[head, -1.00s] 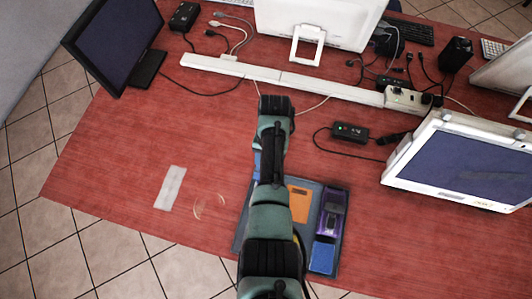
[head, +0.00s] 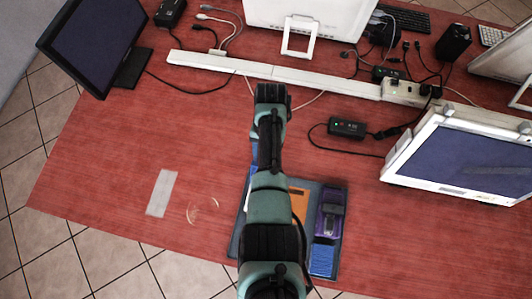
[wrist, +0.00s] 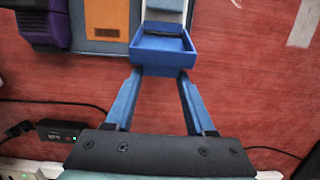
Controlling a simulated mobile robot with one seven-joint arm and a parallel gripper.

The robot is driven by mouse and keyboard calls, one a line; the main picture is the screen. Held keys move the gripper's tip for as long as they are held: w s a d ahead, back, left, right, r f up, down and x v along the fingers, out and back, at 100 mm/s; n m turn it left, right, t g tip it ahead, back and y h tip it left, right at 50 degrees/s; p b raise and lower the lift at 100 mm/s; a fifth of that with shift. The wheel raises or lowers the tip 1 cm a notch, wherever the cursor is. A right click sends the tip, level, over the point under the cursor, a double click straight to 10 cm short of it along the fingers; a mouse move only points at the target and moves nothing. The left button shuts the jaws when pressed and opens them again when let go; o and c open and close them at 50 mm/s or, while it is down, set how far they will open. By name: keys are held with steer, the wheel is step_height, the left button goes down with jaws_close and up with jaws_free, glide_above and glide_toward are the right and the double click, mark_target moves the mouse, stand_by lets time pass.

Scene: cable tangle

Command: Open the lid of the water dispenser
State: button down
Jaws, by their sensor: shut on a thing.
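The water dispenser shows in the wrist view as a white and blue body on a dark board (wrist: 92,45), with a blue open-topped tray-like part (wrist: 163,58) at its near end. I cannot tell for sure whether this blue part is the lid. My gripper (wrist: 160,72) has its two blue fingers at the left and right sides of this part, shut on it. In the head view my arm covers most of the dispenser, and the fingers are hidden.
The board also carries an orange panel (head: 299,197), a purple device (head: 330,212) and a blue block (head: 322,260). A black adapter (head: 347,128) and cables lie to the right, near a white monitor (head: 465,155). The left of the red table is mostly clear.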

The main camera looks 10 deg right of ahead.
steer(key=shift+w+d, duration=0.1)
steer(key=shift+w, duration=0.2)
steer(key=shift+c, duration=1.2)
jaws_free()
steer(key=shift+s+r, duration=0.1)
step_height(320, 180, up, 13)
steer(key=w, duration=0.2)
steer(key=shift+d+f+b, duration=0.2)
steer(key=shift+d+b, duration=0.15)
steer(key=shift+b, duration=0.05)
steer(key=shift+w, duration=0.1)
